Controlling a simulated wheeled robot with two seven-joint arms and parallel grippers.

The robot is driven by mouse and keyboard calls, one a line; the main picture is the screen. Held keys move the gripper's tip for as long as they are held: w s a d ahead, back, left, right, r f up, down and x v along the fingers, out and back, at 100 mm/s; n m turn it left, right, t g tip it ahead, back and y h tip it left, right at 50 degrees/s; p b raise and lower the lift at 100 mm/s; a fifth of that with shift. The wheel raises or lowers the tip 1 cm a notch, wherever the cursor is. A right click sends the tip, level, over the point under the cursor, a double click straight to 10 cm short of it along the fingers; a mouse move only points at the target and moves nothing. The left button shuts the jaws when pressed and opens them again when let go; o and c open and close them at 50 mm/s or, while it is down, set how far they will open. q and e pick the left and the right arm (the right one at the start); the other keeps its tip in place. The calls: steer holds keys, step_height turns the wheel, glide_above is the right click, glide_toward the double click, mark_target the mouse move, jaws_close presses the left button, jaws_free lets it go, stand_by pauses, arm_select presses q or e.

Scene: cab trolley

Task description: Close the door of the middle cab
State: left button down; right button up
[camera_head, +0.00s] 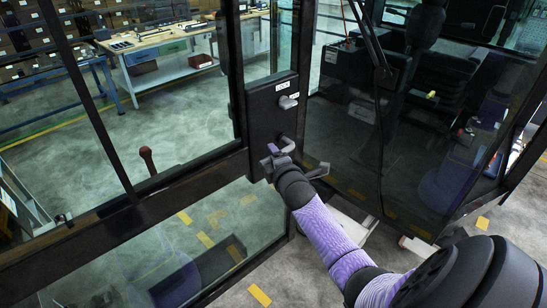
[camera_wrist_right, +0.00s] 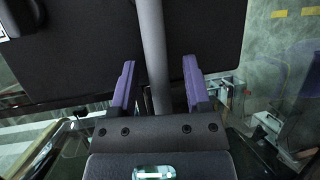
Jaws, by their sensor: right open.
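The cab door (camera_head: 120,210) is a glass panel in a dark frame, filling the left of the head view. Its black lock plate (camera_head: 262,112) carries a knob and, below it, a grey bar handle (camera_head: 288,143). My right gripper (camera_head: 275,160) is at the lower end of this plate, by the handle. In the right wrist view the handle bar (camera_wrist_right: 153,50) runs between the two purple fingers of the open gripper (camera_wrist_right: 158,88), with gaps on both sides. Whether a finger touches it I cannot tell. My left gripper is out of view.
The dark cab interior with a seat (camera_head: 440,85) shows behind glass at the right. A workbench (camera_head: 165,40) and shelves stand beyond the door. A red-knobbed lever (camera_head: 147,158) shows near the door's lower rail. Floor with yellow marks is visible below.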

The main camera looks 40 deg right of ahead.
steer(key=shift+w+d, duration=0.15)
steer(key=shift+w, duration=0.15)
jaws_close()
stand_by(1.2)
